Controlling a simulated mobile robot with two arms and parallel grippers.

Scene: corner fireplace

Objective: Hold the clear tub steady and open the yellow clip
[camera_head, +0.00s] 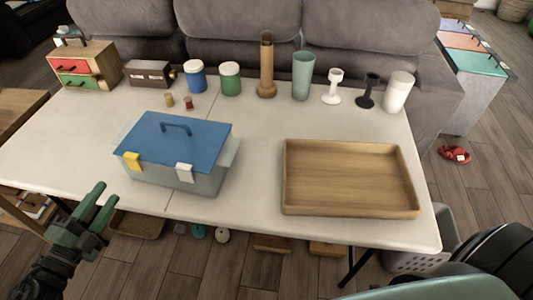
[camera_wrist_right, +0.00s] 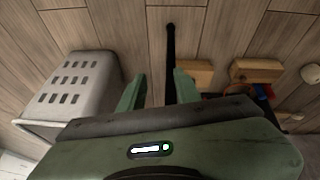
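The clear tub (camera_head: 205,187) stands near the front edge of the white table, left of the middle. Its blue lid (camera_head: 160,140) with a blue handle is on top. The yellow clip (camera_head: 133,162) is at the left of the tub's front side, and a white clip (camera_head: 184,172) is to its right. My right gripper (camera_wrist_right: 158,88) is open and empty above the floor in the right wrist view. It touches nothing.
A wooden tray (camera_head: 340,180) lies right of the tub, with bare table between. Jars (camera_head: 195,78), cups, a pepper mill (camera_head: 266,65) and a small drawer box (camera_head: 85,65) line the back. A grey basket (camera_wrist_right: 70,90) stands on the floor.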

